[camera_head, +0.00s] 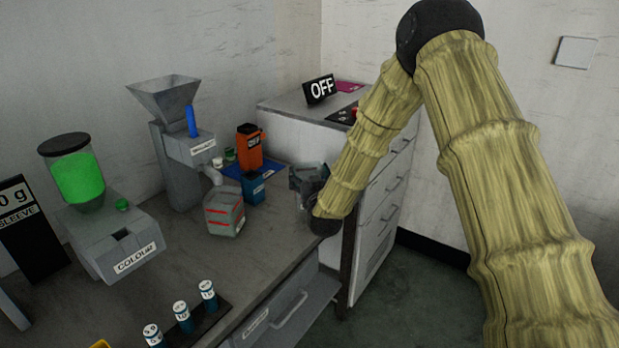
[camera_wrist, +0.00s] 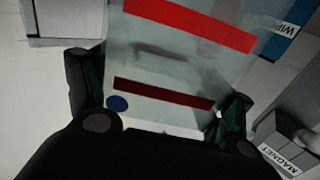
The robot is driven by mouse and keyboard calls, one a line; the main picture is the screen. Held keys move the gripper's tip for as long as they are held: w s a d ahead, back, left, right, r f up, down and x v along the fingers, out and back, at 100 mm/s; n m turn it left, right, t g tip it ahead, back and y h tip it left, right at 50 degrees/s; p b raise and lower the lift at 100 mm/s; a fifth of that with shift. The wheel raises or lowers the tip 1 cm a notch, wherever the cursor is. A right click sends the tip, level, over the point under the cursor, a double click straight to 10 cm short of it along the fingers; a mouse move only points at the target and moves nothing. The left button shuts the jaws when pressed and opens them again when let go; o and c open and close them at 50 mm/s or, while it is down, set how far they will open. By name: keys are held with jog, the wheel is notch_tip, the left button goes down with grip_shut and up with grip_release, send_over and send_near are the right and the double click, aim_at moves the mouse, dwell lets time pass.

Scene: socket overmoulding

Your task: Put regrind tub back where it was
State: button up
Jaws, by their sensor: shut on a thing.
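In the wrist view a translucent tub (camera_wrist: 185,62) with two red bands and a blue dot fills the space between my fingers. My gripper (camera_wrist: 160,108) is shut on this tub, with one finger at each side. In the head view my gripper (camera_head: 305,180) is over the right end of the bench, close to the white cabinet, and mostly hides what it holds. A translucent tub with red bands (camera_head: 224,214) stands in the head view below the grey hopper machine's spout, apart from my gripper. I cannot tell which tub is the regrind tub.
The grey hopper machine (camera_head: 185,140) stands at the back. An orange container (camera_head: 249,148) and a blue container (camera_head: 253,189) stand between it and my gripper. Capped vials (camera_head: 182,316) stand at the front.

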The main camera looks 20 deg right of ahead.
aim_at(309, 167)
jog(key=w, duration=0.2)
jog(key=w+d, duration=0.1)
jog(key=shift+w+d+f, duration=0.1)
jog(key=shift+w+f, duration=0.15)
jog(key=shift+f+p, duration=0.7)
jog(key=shift+f, duration=1.05)
jog(key=shift+f, duration=0.15)
jog(key=o, duration=1.6)
jog(key=shift+c, duration=0.2)
